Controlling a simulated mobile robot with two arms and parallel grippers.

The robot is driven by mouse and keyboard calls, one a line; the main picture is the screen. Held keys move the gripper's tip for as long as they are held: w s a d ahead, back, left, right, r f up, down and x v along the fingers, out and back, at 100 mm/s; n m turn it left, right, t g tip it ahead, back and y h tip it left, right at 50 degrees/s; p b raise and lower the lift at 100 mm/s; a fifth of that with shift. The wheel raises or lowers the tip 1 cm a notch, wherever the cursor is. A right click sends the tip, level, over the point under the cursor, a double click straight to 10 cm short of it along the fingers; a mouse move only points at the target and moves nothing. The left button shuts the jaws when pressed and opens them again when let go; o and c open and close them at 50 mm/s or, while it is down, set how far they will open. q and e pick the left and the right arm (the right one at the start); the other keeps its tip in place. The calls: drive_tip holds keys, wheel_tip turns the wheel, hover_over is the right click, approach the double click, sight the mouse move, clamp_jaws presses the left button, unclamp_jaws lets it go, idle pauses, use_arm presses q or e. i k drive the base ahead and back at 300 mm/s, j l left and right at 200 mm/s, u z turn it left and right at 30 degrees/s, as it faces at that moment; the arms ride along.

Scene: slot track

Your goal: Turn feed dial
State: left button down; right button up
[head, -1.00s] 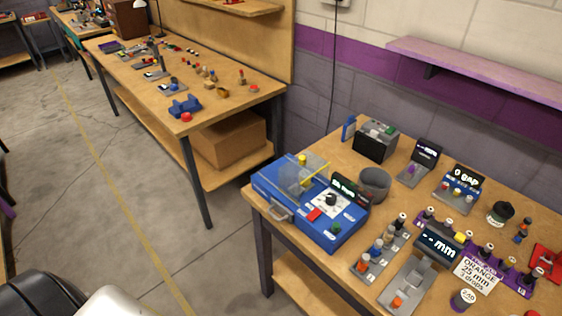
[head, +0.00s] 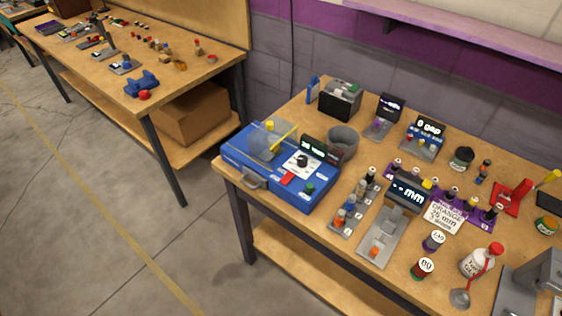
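A blue machine (head: 250,180) stands at the left front corner of the near workbench. On its top is a white dial plate with a black dial (head: 302,160), which I take for the feed dial. A red button (head: 287,178) and a green button (head: 310,188) sit near the dial. A small dark display (head: 320,149) stands behind it; its text is too small to read. A clear cover with a yellow bar (head: 283,138) is on the machine's left part. Neither of my grippers is in view.
A grey bowl (head: 343,141) stands right behind the machine. A grey tray of small bottles (head: 352,205) and a scale-like device (head: 388,235) stand to its right. Clear floor (head: 90,220) lies left of the near workbench, before a second bench (head: 110,70).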

sight(302, 160)
drive_tip(key=z, duration=1.4)
drive_tip(key=k+l+u, duration=0.3)
drive_tip(key=k, duration=0.25)
